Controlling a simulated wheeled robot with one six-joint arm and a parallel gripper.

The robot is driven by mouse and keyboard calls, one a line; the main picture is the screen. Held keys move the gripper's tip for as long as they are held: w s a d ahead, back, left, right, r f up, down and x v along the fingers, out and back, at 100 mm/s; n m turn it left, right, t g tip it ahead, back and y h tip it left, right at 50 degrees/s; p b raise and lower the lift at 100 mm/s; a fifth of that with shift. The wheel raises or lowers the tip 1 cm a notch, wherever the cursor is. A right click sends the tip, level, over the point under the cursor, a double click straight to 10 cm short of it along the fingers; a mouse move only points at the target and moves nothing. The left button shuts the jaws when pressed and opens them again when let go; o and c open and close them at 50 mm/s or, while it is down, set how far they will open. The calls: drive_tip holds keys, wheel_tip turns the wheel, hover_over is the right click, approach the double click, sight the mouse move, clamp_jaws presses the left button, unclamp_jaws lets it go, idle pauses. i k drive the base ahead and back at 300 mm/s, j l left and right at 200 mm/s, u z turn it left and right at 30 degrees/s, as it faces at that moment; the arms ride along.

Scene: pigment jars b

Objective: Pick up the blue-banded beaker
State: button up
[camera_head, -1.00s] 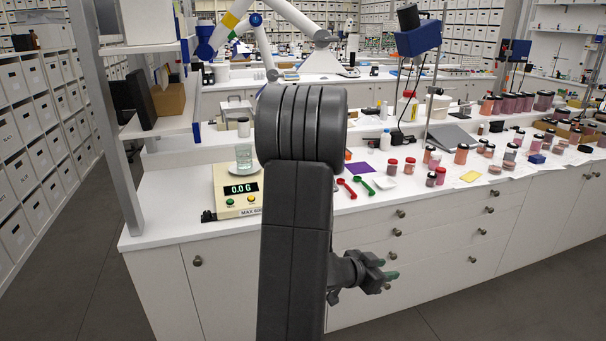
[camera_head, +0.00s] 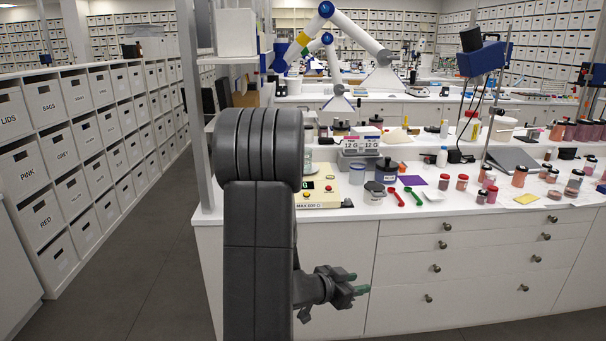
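My gripper (camera_head: 359,283) is in front of the bench's drawers, below the counter top. Its two green-tipped fingers look slightly apart, with nothing between them. A yellow scale (camera_head: 322,197) stands on the counter, partly hidden behind my arm. A little clear glass shows above the scale at my arm's edge; I cannot tell whether it carries a blue band. Right of the scale are a pale container (camera_head: 357,174) and a dark blue container (camera_head: 387,171). I cannot make out for certain which vessel is the blue-banded beaker.
A red scoop (camera_head: 394,197), a green scoop (camera_head: 413,196) and a purple sheet (camera_head: 412,180) lie on the counter. Several pigment jars stand to the right, near a stand with a blue device (camera_head: 482,60). Open floor (camera_head: 140,265) lies left, before labelled shelves.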

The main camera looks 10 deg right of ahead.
sight(357, 168)
drive_tip(key=l+u, duration=0.1)
drive_tip(key=u, duration=0.3)
drive_tip(key=i+l+u, duration=0.1)
drive_tip(key=u, duration=0.35)
drive_tip(key=l+u, duration=0.2)
drive_tip(key=u, duration=0.2)
drive_tip(key=l+u, duration=0.15)
drive_tip(key=u, duration=0.3)
drive_tip(key=k+l, duration=0.1)
drive_tip(key=l, duration=0.5)
drive_tip(key=k+l, duration=0.1)
drive_tip(key=l, duration=0.45)
drive_tip(key=k+l, duration=0.1)
drive_tip(key=l, duration=0.5)
drive_tip(key=k+l, duration=0.1)
drive_tip(key=l, duration=0.45)
drive_tip(key=k+l, duration=0.1)
drive_tip(key=l, duration=1.1)
drive_tip(key=k+l, duration=0.15)
drive_tip(key=l, duration=0.4)
